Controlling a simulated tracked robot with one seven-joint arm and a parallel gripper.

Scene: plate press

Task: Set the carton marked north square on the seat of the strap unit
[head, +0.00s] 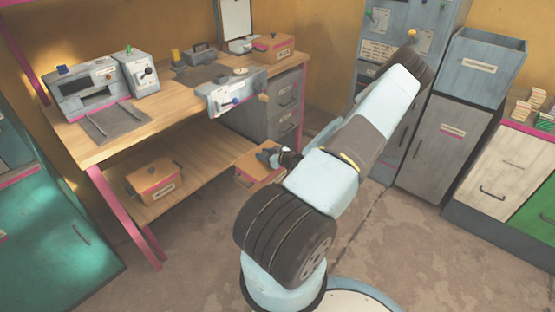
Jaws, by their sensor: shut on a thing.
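My gripper (279,157) is at the right end of the bench's lower shelf. It is shut on an orange-brown carton (248,178) with a pink stripe, which it partly hides. I cannot tell whether that carton touches the shelf. A second carton (153,183) lies on the lower shelf and a third carton (274,47) stands at the back of the bench top. Their labels are too small to read. Two machines stand on the bench: a grey one with a slot (95,88) and a flat plate in front, and one with a knobbed front box (238,92). Which is the strap unit is unclear.
The wooden bench top (165,118) is partly clear between the machines. A grey drawer cabinet (287,100) stands under its right end. Tall grey cabinets (442,140) are on the right, teal cabinets (50,225) on the left. The floor in front is open.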

